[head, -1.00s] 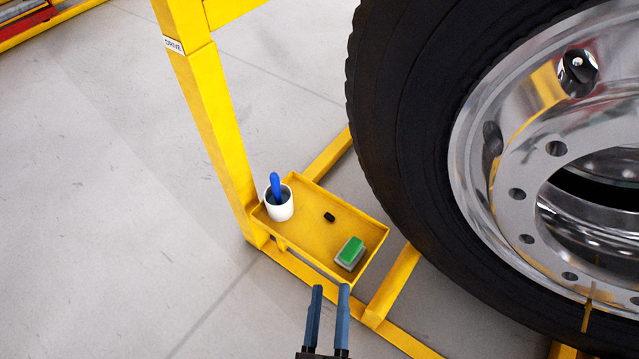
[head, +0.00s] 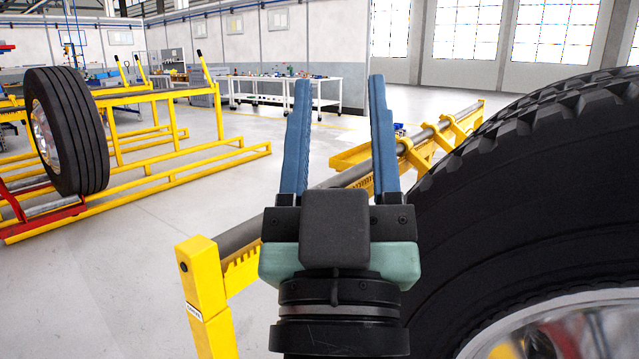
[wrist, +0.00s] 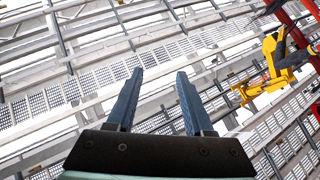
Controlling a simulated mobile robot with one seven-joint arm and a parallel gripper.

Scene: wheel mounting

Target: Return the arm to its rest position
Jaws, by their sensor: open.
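My gripper (head: 338,90) is raised in the middle of the head view, fingers pointing up. Its two blue fingers stand wide apart with nothing between them. In the wrist view my gripper (wrist: 157,80) is also open and empty, with the roof structure behind it. The fingers appear clear of the yellow stand and the wheel in both views.
A large black tire (head: 520,190) with a shiny rim (head: 570,335) fills the right side. A yellow stand (head: 203,285) with a grey bar is behind my gripper. Another wheel (head: 75,130) stands at left. A yellow hoist (wrist: 275,60) shows overhead.

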